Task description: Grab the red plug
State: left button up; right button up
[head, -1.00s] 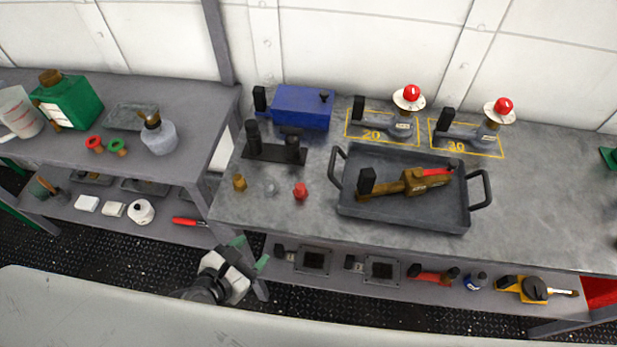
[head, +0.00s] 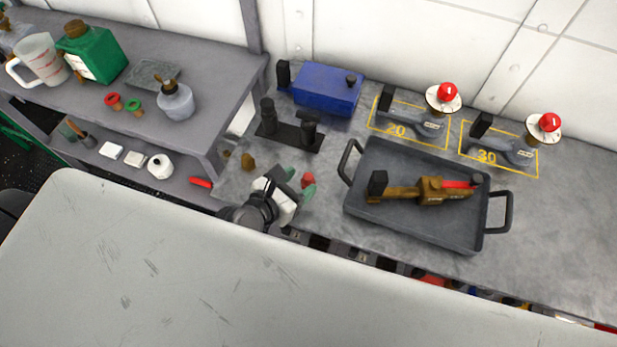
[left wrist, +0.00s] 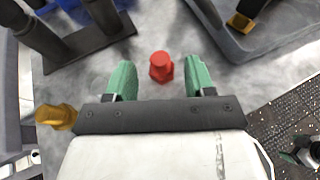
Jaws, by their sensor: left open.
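The red plug (head: 308,181) stands on the grey workbench, left of the tray. In the left wrist view the red plug (left wrist: 161,67) lies between the lines of the two green fingers, a little beyond the fingertips. The left gripper (left wrist: 161,75) is open with nothing between its fingers.
A brass plug (head: 248,161) stands left of the gripper, and also shows in the left wrist view (left wrist: 56,116). A black stand (head: 290,135) is behind. The grey tray (head: 463,242) holding a brown tool is to the right.

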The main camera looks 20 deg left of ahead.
aim_at(307, 177)
pick_arm(q)
jog(key=shift+x, duration=1.9)
jog(key=c, duration=0.9)
